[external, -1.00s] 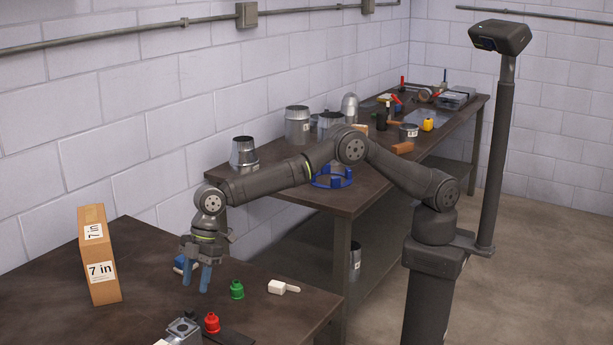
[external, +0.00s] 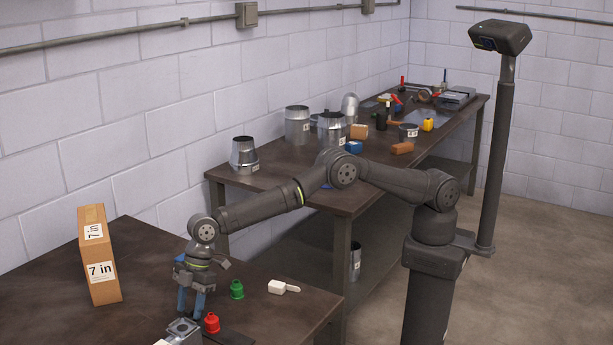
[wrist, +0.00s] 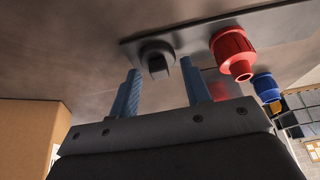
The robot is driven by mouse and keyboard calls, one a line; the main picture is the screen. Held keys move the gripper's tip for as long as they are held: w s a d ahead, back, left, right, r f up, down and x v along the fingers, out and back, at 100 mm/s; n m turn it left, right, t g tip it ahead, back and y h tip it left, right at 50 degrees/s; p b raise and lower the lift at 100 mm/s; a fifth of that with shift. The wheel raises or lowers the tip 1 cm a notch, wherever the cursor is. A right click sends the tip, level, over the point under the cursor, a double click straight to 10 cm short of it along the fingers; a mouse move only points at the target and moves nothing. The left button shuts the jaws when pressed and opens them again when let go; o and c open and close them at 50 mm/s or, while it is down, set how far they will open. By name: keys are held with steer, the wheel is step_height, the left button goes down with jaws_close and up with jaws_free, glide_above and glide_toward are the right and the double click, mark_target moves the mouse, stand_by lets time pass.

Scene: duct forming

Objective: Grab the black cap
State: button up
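The black cap (wrist: 157,57) sits on a dark flat plate (wrist: 190,39) in the wrist view, beyond the gap between my two blue fingers. My gripper (wrist: 160,67) is open and empty, with one finger on either side of the line to the cap. I cannot tell whether the fingertips are level with the cap. In the external view my gripper (external: 190,312) points down just behind a small metal box, and the cap is hidden or too small to make out there.
A red cap (external: 212,323) stands close right of my gripper; it also shows in the wrist view (wrist: 232,52). A green cap (external: 237,289), a white scoop-like piece (external: 282,287), a metal box (external: 183,331) and a cardboard box (external: 98,255) stand nearby.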

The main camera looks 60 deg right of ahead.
jaws_close()
